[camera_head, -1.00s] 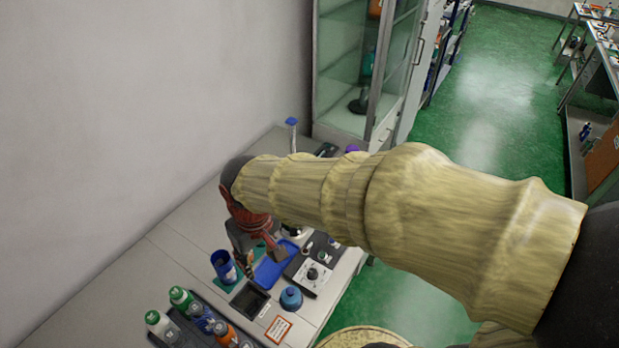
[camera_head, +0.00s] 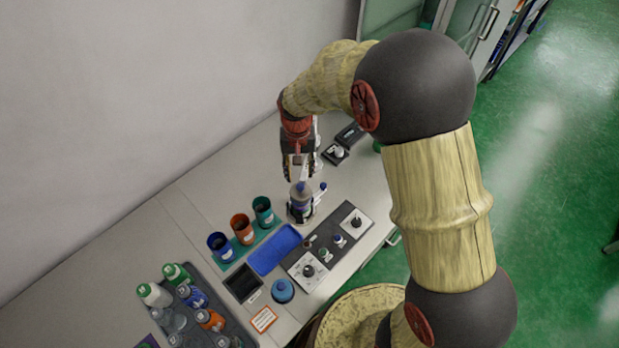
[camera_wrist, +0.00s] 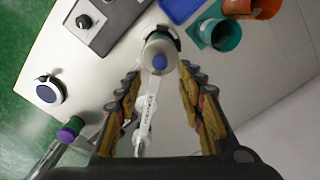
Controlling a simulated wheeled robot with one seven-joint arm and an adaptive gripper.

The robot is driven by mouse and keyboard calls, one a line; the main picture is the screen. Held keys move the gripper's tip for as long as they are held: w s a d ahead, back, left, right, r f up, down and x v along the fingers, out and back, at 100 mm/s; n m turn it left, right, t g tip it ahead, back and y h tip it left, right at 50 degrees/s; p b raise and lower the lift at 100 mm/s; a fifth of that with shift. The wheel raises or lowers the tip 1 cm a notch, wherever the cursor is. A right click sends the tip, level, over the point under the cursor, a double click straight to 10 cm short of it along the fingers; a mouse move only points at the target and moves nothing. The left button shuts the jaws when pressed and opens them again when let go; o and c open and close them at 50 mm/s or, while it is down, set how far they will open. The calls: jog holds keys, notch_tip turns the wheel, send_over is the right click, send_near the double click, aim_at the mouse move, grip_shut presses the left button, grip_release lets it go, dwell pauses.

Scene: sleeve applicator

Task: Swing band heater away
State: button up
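The wrist view shows the device from above as a round grey top with a blue knob (camera_wrist: 158,62). I cannot tell which part is the band heater. My gripper (camera_head: 298,172) points down just above the device. Its fingers stand apart on both sides of the strip in the wrist view (camera_wrist: 162,80), with no visible grip.
Blue, orange and teal cups (camera_head: 242,229) stand left of the blue tray (camera_head: 272,250). A dark panel with knobs (camera_head: 334,239) lies in front of the device. A bottle rack (camera_head: 205,310) is at the lower left. A small black-based item (camera_head: 336,153) sits behind, to the right.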

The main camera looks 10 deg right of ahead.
aim_at(300, 185)
notch_tip(300, 185, down, 8)
jog(key=shift+r, duration=0.15)
dwell(0.3)
jog(key=c, duration=0.4)
grip_shut()
dwell(0.5)
